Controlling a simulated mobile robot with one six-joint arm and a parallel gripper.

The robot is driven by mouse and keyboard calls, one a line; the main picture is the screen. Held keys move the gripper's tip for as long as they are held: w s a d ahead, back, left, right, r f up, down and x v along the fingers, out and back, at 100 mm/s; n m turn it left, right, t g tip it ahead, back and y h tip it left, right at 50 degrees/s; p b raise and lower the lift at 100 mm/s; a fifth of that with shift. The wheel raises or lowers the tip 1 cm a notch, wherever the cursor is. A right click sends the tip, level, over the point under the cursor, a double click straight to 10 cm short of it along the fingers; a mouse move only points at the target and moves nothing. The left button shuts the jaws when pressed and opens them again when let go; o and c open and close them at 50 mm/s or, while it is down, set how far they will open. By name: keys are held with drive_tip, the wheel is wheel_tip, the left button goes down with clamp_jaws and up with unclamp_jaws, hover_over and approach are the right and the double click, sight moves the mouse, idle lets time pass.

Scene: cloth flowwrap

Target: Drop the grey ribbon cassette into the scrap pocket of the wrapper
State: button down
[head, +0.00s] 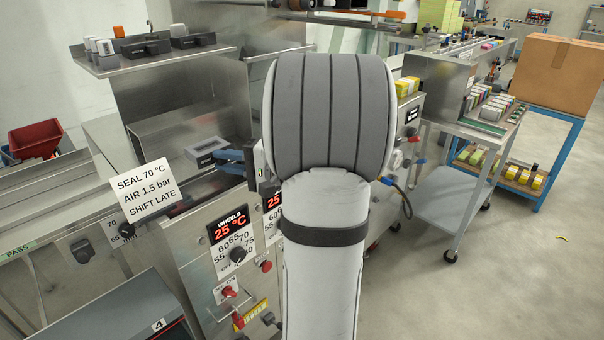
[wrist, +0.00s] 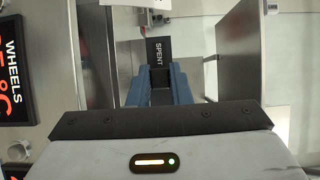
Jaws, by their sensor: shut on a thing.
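The grey ribbon cassette (head: 206,151) is a small grey block with a darker rectangle on its top. My gripper (head: 229,155) is shut on its right end with blue fingers and holds it above the wrapper's steel front (head: 195,215). In the wrist view my gripper (wrist: 160,78) points away from the camera with its blue fingers close together. A dark panel marked SPENT (wrist: 159,51) shows at the fingertips. I cannot tell whether it belongs to the cassette or to the scrap pocket. I cannot make out the pocket's opening.
A paper note (head: 147,188) stands in front, left of the cassette. A steel shelf (head: 140,64) with small black holders is above. My arm hides the wrapper's middle. A steel cart (head: 465,125) and a cardboard box (head: 553,72) stand at the right. The floor at lower right is mostly clear.

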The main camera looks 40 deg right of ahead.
wheel_tip(320, 180, down, 2)
drive_tip(key=shift+f+b, duration=0.15)
drive_tip(key=shift+b, duration=0.2)
drive_tip(key=c, duration=1.3)
unclamp_jaws()
drive_tip(key=shift+o, duration=0.2)
drive_tip(key=v, duration=0.8)
drive_tip(key=shift+w+a, duration=0.1)
